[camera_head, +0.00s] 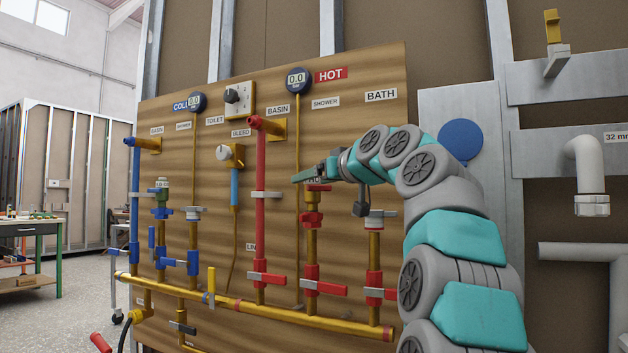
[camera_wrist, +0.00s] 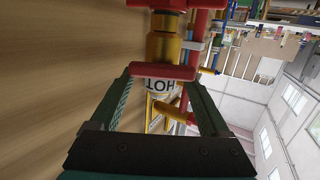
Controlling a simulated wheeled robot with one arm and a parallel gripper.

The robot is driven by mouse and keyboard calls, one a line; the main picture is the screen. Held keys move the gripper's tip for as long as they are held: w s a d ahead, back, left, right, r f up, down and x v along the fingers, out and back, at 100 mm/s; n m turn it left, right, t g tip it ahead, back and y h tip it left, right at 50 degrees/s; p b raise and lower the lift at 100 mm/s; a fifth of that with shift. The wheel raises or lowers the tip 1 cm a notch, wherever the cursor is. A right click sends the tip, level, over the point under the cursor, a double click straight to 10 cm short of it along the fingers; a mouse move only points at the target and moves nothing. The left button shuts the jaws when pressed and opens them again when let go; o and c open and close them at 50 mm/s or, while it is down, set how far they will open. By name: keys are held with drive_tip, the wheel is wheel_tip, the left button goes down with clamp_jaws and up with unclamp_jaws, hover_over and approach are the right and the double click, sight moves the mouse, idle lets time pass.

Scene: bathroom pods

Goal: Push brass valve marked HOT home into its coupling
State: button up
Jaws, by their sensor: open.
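The brass valve marked HOT (camera_wrist: 163,48) stands in front of the wooden board in the wrist view, with a white band reading HOT upside down and a red bar across it. In the head view its brass and red parts (camera_head: 314,198) show just below my gripper (camera_head: 303,177), on the second red-fitted line from the right. My gripper (camera_wrist: 160,82) is open in the wrist view, one dark finger on each side of the marked band. I cannot tell whether the fingers touch it. The coupling and any gap at it are hard to make out.
A red pipe (camera_head: 261,200) stands left of the valve, and another red-fitted valve (camera_head: 375,240) stands close to its right. A long brass manifold (camera_head: 250,313) runs below. The wooden board (camera_head: 230,130) lies close behind. My arm comes in from the right.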

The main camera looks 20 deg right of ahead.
drive_tip(key=s+d, duration=0.1)
drive_tip(key=s, duration=0.6)
drive_tip(key=shift+s+r+b, duration=0.2)
drive_tip(key=shift+r+b, duration=0.2)
drive_tip(key=shift+r, duration=0.05)
